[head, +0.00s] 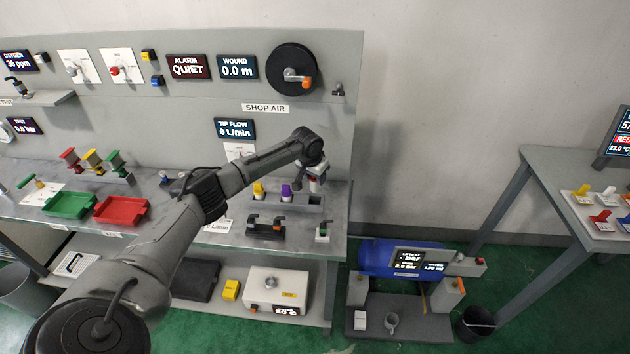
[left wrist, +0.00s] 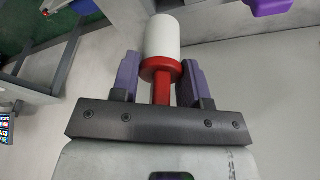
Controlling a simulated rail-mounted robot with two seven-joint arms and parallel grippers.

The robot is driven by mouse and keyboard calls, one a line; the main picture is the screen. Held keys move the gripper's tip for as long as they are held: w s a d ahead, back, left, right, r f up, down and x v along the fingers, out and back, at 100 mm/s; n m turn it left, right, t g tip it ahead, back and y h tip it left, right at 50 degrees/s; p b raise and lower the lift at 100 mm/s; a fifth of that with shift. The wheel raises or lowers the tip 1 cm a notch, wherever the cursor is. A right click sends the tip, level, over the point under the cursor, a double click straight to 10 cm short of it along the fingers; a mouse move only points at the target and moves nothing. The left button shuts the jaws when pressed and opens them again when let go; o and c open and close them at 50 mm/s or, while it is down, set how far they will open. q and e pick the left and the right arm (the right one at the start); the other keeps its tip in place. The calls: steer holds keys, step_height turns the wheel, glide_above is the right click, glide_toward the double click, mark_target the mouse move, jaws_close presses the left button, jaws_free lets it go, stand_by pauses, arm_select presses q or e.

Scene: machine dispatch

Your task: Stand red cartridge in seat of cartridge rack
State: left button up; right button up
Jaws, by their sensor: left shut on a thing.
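The red cartridge (left wrist: 161,72) has a white body with a red collar and a red stem. In the left wrist view it sits between the two fingers of my left gripper (left wrist: 160,82), which is shut on it. In the head view my left gripper (head: 315,170) is over the right end of the grey cartridge rack (head: 310,205), with the red cartridge (head: 315,185) below it. A yellow cartridge (head: 259,190) and a purple cartridge (head: 286,192) stand in the rack to the left. I cannot tell whether the red cartridge touches its seat.
A dark fixture (head: 265,228) and a small stand with a green part (head: 322,232) are in front of the rack. Green (head: 70,205) and red (head: 122,209) trays are at the left. The bench's right edge is close to the rack.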

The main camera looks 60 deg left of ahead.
mark_target(315, 190)
arm_select(q)
steer(key=shift+a, duration=0.1)
stand_by(0.5)
steer(key=shift+r+p, duration=0.15)
steer(key=shift+p, duration=0.55)
steer(key=shift+f+b, duration=0.85)
steer(key=shift+f, duration=1.65)
steer(key=shift+p, duration=0.4)
steer(key=shift+p, duration=0.35)
steer(key=shift+f, duration=0.2)
steer(key=shift+f+b, duration=0.55)
steer(key=shift+f, duration=0.35)
